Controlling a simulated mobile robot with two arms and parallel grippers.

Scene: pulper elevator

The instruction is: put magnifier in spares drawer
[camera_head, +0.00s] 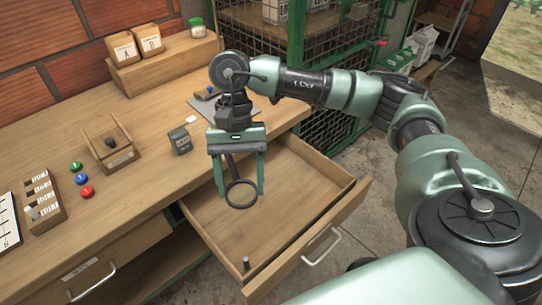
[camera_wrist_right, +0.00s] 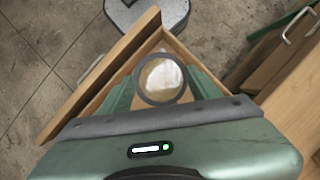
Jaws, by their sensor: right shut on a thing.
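The magnifier (camera_head: 239,193) has a round dark-rimmed lens and hangs lens-down from my right gripper (camera_head: 239,188). My right gripper is shut on its handle, above the open drawer. In the right wrist view the magnifier (camera_wrist_right: 161,79) shows between the fingers of my right gripper (camera_wrist_right: 163,88), with the drawer behind it. The open drawer (camera_head: 285,205) is pulled out from the bench and holds a small dark cylinder (camera_head: 246,263) in its near corner. I cannot read a label on this drawer. My left gripper is not in view.
The bench top (camera_head: 140,150) carries a wooden holder (camera_head: 108,149), a dark small box (camera_head: 180,140), coloured buttons (camera_head: 81,179) and a labelled rack (camera_head: 42,197). A closed drawer (camera_head: 95,275) is at the lower left. A green mesh cage (camera_head: 335,60) stands behind.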

